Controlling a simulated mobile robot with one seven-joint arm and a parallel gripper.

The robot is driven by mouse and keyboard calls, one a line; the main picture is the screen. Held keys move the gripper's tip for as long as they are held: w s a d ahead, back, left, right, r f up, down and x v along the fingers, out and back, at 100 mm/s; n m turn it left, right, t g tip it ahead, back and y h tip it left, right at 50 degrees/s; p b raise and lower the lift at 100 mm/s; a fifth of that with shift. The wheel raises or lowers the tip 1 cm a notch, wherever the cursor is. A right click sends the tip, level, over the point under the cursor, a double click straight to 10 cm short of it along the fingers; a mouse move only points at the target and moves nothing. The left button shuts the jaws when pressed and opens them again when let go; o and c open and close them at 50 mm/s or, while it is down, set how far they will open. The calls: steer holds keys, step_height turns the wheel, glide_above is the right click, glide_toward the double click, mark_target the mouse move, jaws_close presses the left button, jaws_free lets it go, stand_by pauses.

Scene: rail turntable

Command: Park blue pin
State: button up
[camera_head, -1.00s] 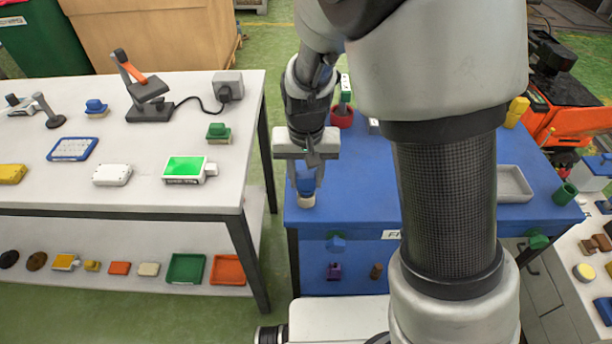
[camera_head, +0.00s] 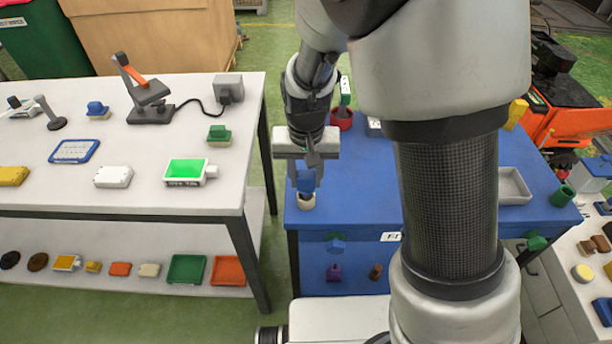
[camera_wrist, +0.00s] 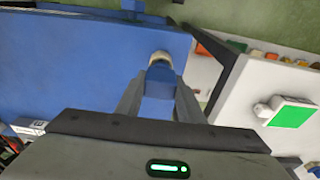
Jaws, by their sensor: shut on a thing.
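My gripper (camera_head: 305,172) points down over the front left corner of the blue table (camera_head: 350,190). It is shut on the blue pin (camera_head: 306,182), which stands upright between the fingers. The wrist view also shows the blue pin (camera_wrist: 159,82) between both fingers. A small round beige piece (camera_head: 306,202) is directly below the pin at the table edge; it shows in the wrist view (camera_wrist: 160,58) at the pin's far end. I cannot tell whether the pin is seated in it or only touches it.
A white table (camera_head: 130,190) stands left, across a narrow gap, with a green-screened device (camera_head: 185,170) and a blue block (camera_head: 97,109). A red pot (camera_head: 342,119) stands behind my gripper. A grey tray (camera_head: 514,186) lies right. The blue table's middle left is clear.

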steer(key=shift+r, duration=0.2)
stand_by(0.3)
steer(key=shift+r+p, duration=2.55)
steer(key=shift+r, duration=0.5)
step_height(320, 180, up, 5)
steer(key=p, duration=0.4)
